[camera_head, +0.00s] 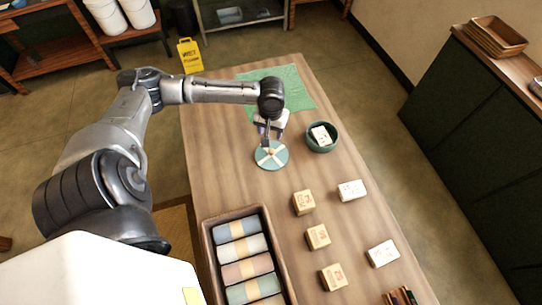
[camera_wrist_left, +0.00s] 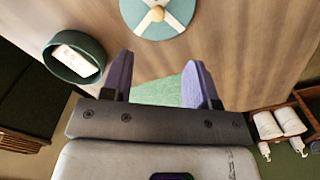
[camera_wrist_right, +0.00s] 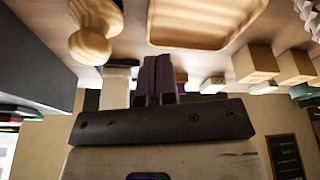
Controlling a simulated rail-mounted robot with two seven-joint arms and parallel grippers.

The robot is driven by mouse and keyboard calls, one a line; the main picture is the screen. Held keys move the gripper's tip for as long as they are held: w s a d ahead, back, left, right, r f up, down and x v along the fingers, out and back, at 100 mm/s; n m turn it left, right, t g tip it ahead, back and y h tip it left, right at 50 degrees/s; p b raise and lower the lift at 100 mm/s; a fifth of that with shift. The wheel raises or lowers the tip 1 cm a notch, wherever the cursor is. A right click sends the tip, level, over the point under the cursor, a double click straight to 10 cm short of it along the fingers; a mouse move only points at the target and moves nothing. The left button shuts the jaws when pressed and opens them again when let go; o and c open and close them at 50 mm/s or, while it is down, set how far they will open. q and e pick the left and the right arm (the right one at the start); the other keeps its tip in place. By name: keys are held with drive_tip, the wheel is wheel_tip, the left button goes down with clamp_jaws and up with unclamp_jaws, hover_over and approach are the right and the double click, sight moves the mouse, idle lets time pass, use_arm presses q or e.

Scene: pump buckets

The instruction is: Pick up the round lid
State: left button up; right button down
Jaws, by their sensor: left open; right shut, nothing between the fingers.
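The round lid (camera_head: 262,160) is a flat teal disc with a cream cross and a small tan knob. It lies on the wooden table just in front of the green cloth. My left gripper (camera_head: 267,140) points down over its far edge, open and empty. In the left wrist view the lid (camera_wrist_left: 180,12) shows at the top edge, partly cut off, beyond the tips of the open fingers (camera_wrist_left: 159,64). I cannot tell the exact height between them. My right gripper (camera_wrist_right: 158,62) is shut and empty in the right wrist view; it is not seen in the head view.
A teal bowl (camera_head: 325,149) holding a white block stands right of the lid. The green cloth (camera_head: 298,90) lies behind. Wooden blocks (camera_head: 304,203) and white blocks (camera_head: 383,253) stand nearer me, beside a tray (camera_head: 207,243) of rolled cloths. Table left of the lid is clear.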

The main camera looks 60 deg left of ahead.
sight(271, 151)
use_arm(q)
wheel_tip(271, 151, down, 14)
drive_tip(key=n+p, duration=0.1)
drive_tip(key=n, duration=0.2)
drive_tip(key=shift+w+d+r, duration=0.1)
idle(0.7)
drive_tip(key=c, duration=1)
